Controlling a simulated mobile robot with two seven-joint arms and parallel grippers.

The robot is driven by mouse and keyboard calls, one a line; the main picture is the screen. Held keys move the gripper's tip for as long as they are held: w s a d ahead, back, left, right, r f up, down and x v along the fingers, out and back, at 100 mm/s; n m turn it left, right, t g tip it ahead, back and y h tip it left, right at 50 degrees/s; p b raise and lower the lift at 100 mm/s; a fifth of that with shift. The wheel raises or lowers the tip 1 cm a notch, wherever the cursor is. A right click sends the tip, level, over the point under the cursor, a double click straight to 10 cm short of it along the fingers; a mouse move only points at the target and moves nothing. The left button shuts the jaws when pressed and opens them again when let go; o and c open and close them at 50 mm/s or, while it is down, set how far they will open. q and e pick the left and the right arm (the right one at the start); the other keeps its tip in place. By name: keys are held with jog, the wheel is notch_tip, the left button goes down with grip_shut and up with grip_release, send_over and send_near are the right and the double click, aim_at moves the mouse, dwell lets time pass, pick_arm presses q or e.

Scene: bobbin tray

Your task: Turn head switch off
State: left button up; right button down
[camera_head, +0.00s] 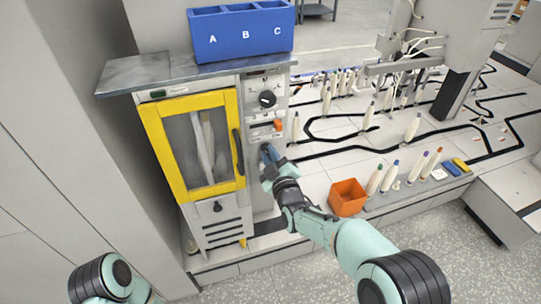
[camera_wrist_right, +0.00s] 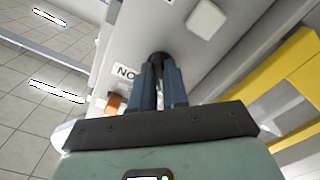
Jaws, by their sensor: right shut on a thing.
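The grey control panel (camera_head: 258,195) stands right of the yellow-framed door. My right gripper (camera_head: 268,154) is against the lower part of this panel and covers what it holds in the head view. In the right wrist view my right gripper (camera_wrist_right: 160,75) has its blue fingers closed on a black switch knob (camera_wrist_right: 158,57), only the end of which shows. Which way the knob is turned cannot be told. A label starting "NO" (camera_wrist_right: 125,72) is beside it. My left arm shows at the bottom left; its gripper is out of view.
Above on the panel are a black rotary dial (camera_head: 267,99) and an orange part (camera_head: 278,124). The yellow-framed door (camera_head: 160,145) has a dark handle (camera_head: 238,151). A blue A-B-C bin (camera_head: 243,52) stands on top. An orange box (camera_head: 347,198) and several bobbins stand to the right.

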jog(key=c, duration=1.1)
grip_release()
jog(key=shift+c, duration=0.2)
pick_arm(q)
jog(key=shift+s+d+r+g+p, duration=0.15)
jog(key=shift+s+d+r+p, duration=0.15)
jog(key=shift+s, duration=0.2)
jog(key=shift+s+d+r+g+p, duration=0.15)
jog(key=shift+s+d+r+p, duration=0.05)
jog(key=shift+s+r+p, duration=0.25)
pick_arm(e)
jog(key=v, duration=1.3)
jog(key=shift+s, duration=0.2)
jog(key=shift+d, duration=0.1)
